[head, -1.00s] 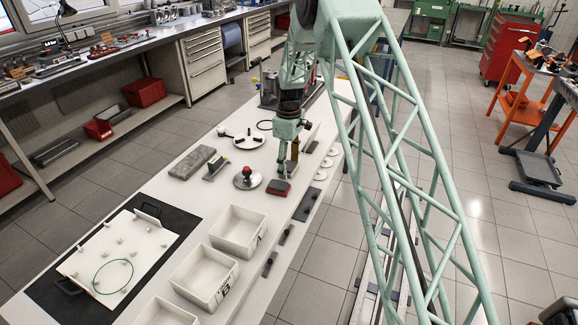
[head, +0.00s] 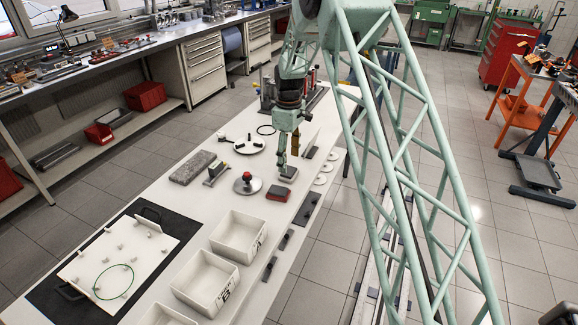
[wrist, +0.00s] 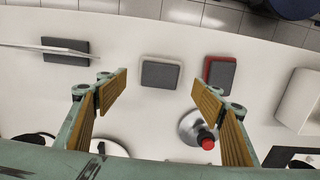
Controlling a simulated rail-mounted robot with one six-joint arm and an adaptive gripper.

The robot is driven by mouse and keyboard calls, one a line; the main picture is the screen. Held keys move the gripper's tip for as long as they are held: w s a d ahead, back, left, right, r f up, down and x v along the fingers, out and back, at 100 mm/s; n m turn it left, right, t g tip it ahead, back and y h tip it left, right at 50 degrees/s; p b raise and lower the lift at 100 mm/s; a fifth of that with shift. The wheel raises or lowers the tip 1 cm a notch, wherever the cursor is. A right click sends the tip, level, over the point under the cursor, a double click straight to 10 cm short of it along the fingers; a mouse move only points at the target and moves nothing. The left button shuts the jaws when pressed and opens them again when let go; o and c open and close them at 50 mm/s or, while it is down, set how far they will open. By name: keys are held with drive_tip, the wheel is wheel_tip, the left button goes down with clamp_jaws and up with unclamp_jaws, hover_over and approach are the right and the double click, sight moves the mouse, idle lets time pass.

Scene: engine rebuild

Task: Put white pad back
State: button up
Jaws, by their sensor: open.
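The white pad (head: 288,173), a small block with a grey top and pale edge, lies flat on the white table. In the wrist view the white pad (wrist: 160,73) sits in line with the gap between my fingers, just past their tips. My gripper (head: 288,157) is open above it, with its tan-lined fingers (wrist: 158,88) wide apart and nothing between them. The red pad (head: 278,193), also grey on top, lies beside the white pad; in the wrist view the red pad (wrist: 220,73) is to its right.
A round metal disc with a red knob (head: 248,183) stands close by. A dark block with an upright pale plate (wrist: 65,50) is left in the wrist view. White bins (head: 238,237) stand nearer on the table. A dark plate (head: 307,207) lies at the table's edge.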

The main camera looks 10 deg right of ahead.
sight(289, 171)
wheel_tip(289, 171, up, 6)
drive_tip(key=shift+r+p, duration=0.15)
drive_tip(key=shift+p, duration=0.2)
drive_tip(key=shift+r, duration=0.1)
idle(0.8)
